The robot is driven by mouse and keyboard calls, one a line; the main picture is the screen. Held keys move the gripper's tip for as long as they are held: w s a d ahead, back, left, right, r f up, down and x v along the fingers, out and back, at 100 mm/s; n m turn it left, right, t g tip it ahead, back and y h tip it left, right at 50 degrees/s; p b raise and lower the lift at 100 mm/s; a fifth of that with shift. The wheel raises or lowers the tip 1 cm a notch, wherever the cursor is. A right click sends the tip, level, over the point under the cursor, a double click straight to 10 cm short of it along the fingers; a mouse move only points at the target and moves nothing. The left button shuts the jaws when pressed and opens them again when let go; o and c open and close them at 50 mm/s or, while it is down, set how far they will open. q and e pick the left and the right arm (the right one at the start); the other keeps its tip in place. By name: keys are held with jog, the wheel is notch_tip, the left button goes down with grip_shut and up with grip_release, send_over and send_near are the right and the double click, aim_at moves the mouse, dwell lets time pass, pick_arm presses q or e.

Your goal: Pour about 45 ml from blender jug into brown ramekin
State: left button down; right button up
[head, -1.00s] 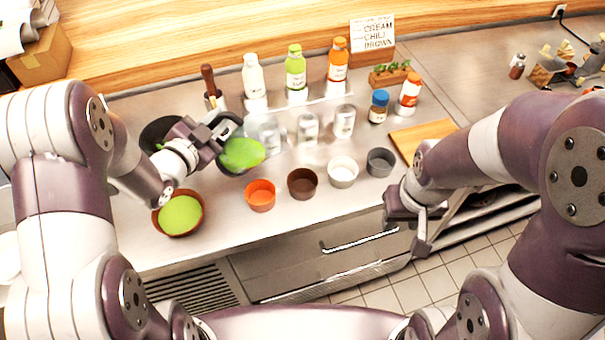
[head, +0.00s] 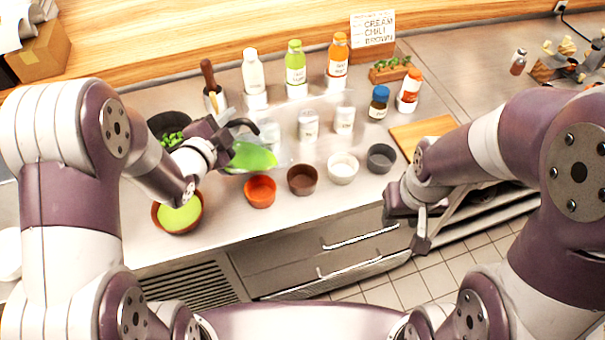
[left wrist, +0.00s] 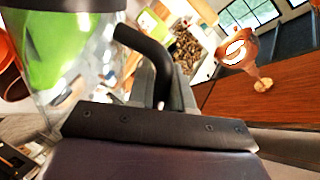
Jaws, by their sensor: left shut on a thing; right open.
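My left gripper (head: 224,137) is shut on the blender jug (head: 252,157), seemingly by its black handle. The clear jug, with green contents, is tilted with its mouth to the right, above the counter and behind the orange ramekin. In the left wrist view the jug (left wrist: 50,55) and its dark handle (left wrist: 148,48) fill the left. The brown ramekin (head: 302,181) stands on the counter to the right of the orange one; its inside looks dark. No stream into it shows. My right gripper (head: 418,226) is open and empty in front of the counter.
The orange ramekin (head: 260,190), white ramekin (head: 342,169) and grey ramekin (head: 381,158) flank the brown one. A bowl of green (head: 179,213) stands at the left front. Bottles (head: 295,68) stand behind, with jars (head: 308,126) in front. A cutting board (head: 422,133) lies at right.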

pick_arm(q)
jog(key=shift+d, duration=0.2)
jog(key=shift+s+d+r+m+y+p, duration=0.15)
jog(key=shift+d+r+m+y+p, duration=0.25)
jog(key=shift+d+r+m+p, duration=0.25)
dwell(2.0)
jog(key=shift+a+f+n+b, duration=0.2)
jog(key=shift+a+f+b, duration=0.1)
jog(key=shift+f+b, duration=0.2)
jog(key=shift+a+f+n+b, duration=0.15)
jog(key=shift+a+f+b, duration=0.1)
jog(key=shift+f+b, duration=0.2)
jog(key=shift+w+a+r+n, duration=0.1)
jog(key=shift+a+n, duration=0.4)
jog(key=shift+a, duration=0.05)
jog(key=shift+w+a+r+n, duration=0.1)
jog(key=shift+a+n, duration=0.4)
jog(key=shift+w+a+f+n+h, duration=0.2)
jog(key=shift+a+n+h, duration=0.2)
jog(key=shift+n+h, duration=0.15)
jog(key=shift+a+r+n, duration=0.2)
jog(key=shift+r+n, duration=0.15)
jog(key=shift+r, duration=0.1)
